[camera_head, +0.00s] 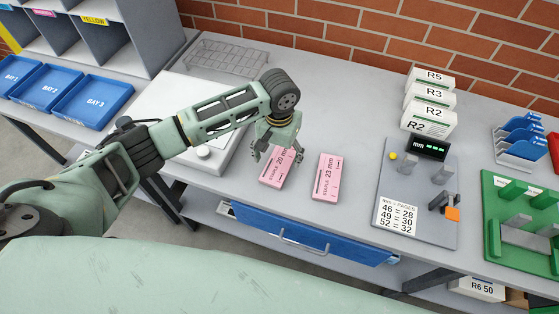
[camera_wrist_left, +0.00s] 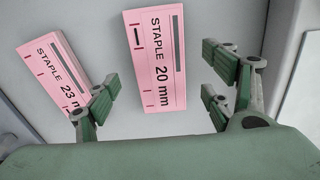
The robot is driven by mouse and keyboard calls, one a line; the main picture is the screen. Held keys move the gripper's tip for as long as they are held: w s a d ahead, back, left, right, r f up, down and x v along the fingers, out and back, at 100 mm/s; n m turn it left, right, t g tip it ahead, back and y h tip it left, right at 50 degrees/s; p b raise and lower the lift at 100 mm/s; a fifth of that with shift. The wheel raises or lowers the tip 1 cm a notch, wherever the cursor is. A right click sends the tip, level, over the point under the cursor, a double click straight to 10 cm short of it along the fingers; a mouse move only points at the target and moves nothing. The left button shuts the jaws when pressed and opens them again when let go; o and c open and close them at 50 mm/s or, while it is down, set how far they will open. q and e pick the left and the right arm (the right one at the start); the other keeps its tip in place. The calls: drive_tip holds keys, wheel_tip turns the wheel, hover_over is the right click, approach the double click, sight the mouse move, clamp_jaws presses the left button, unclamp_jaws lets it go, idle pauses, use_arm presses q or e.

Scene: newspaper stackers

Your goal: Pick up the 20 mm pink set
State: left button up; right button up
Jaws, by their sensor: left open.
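The pink set marked "STAPLE 20 mm" (camera_head: 275,174) lies flat on the grey bench, below my left gripper (camera_head: 279,156). In the left wrist view the 20 mm set (camera_wrist_left: 154,60) lies between the spread fingers of my left gripper (camera_wrist_left: 162,92), with bare bench on both sides of it. The fingers are open and hold nothing. I cannot tell how high they are above it. A second pink set marked "STAPLE 23 mm" (camera_head: 326,177) lies to its right in the head view, and at the left in the wrist view (camera_wrist_left: 55,70). My right gripper is not in view.
A white device (camera_head: 180,110) stands left of the pink sets, with a wire basket (camera_head: 226,57) behind. A grey gauge board (camera_head: 418,190) and a green fixture (camera_head: 520,215) stand to the right. A blue drawer (camera_head: 310,235) is under the bench's front edge.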

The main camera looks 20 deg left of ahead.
sight(280, 162)
use_arm(q)
drive_tip(key=shift+w+f, duration=0.15)
drive_tip(key=shift+f, duration=0.5)
drive_tip(key=shift+w+f, duration=0.15)
drive_tip(key=shift+f, duration=0.75)
drive_tip(key=shift+c, duration=0.4)
drive_tip(key=c, duration=1.2)
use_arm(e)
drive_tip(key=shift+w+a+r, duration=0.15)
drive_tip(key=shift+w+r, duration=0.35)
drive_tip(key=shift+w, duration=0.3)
